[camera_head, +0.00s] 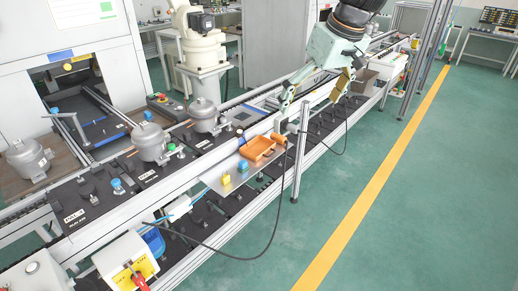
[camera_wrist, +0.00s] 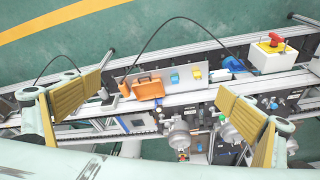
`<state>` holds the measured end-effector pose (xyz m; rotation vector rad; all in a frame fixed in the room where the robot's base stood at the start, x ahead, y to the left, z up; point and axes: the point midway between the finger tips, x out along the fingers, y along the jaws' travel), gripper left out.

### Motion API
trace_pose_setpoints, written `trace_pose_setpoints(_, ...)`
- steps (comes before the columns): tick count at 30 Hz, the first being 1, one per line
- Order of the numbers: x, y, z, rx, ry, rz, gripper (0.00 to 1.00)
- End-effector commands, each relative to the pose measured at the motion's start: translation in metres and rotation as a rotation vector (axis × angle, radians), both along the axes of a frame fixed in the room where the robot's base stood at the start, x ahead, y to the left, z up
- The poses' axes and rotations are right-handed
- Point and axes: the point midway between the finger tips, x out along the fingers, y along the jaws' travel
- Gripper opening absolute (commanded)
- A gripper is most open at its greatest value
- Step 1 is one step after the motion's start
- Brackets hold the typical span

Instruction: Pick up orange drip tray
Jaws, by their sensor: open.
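The orange drip tray (camera_head: 257,148) lies on a grey metal plate (camera_head: 214,182) at the front side of the line. It also shows in the wrist view (camera_wrist: 149,88), near the middle, between my two fingers in the picture. My gripper (camera_head: 308,105) is open and empty, up and to the right of the tray in the head view. In the wrist view its tan finger pads stand wide apart (camera_wrist: 162,91). The tray is clear of both fingers.
A small orange cylindrical part (camera_head: 280,138) sits beside the tray. Small yellow (camera_wrist: 197,73) and blue (camera_wrist: 174,78) pieces share the plate. Grey compressors (camera_head: 203,114) stand on the line behind. A vertical post (camera_head: 300,155) and a black cable (camera_head: 275,225) are close by.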

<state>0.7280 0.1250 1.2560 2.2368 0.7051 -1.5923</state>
Motion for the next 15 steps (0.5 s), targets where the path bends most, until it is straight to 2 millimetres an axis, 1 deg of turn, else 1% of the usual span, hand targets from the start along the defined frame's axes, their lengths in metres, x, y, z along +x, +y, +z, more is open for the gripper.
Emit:
trace_pose_setpoints(1,0.01,0.004,-0.003,0.001,0.002,0.009,1.0)
trace_pose_setpoints(3,0.023,0.008,-0.008,0.003,0.0,0.026,1.0)
trace_pose_setpoints(11,0.07,0.027,-0.031,0.005,-0.006,0.086,1.0)
trace_pose_setpoints(15,0.095,0.036,-0.045,0.007,-0.01,0.119,1.0)
